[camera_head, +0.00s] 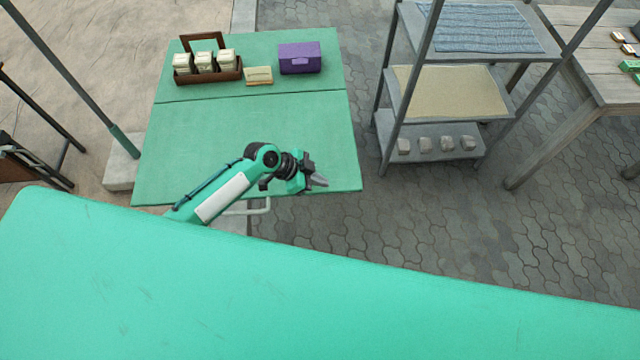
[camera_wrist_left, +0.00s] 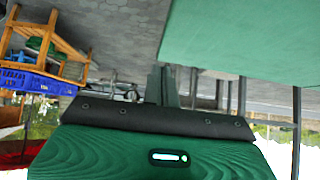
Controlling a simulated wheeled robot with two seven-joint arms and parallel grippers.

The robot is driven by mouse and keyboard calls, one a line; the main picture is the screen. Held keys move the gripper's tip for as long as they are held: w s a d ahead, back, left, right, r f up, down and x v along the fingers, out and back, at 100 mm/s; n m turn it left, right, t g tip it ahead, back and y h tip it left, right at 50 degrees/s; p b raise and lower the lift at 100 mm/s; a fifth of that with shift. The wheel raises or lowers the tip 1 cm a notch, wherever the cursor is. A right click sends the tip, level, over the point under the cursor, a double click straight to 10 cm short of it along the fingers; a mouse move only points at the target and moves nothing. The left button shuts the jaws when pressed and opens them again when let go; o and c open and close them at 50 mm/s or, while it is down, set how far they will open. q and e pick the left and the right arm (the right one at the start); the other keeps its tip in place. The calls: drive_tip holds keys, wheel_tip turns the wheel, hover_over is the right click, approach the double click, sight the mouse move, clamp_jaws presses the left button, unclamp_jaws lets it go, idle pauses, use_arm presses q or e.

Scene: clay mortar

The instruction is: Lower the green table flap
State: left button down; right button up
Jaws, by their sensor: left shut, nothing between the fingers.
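The green table flap (camera_head: 220,140) is the near part of the green table, level with the far part and divided from it by a dark seam. My left gripper (camera_head: 318,182) is shut and empty near the flap's front right edge in the head view. My left arm hides part of the flap; I cannot tell whether the fingers touch it. In the left wrist view the shut fingers (camera_wrist_left: 168,85) are beside a smooth green panel (camera_wrist_left: 250,35), which looks like the flap. A pale bar (camera_head: 262,208) shows below the front edge. My right gripper is not in view.
On the table's far part are a brown caddy (camera_head: 208,76) with several jars, a tan block (camera_head: 259,76) and a purple box (camera_head: 300,58). The near flap is otherwise clear. A grey shelf rack (camera_head: 450,90) stands to the right, with paved floor (camera_head: 420,220) between.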

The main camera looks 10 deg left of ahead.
sight(330, 191)
use_arm(q)
drive_tip(key=shift+d+f+p, duration=0.1)
drive_tip(key=shift+f+p, duration=0.2)
drive_tip(key=shift+f, duration=1.8)
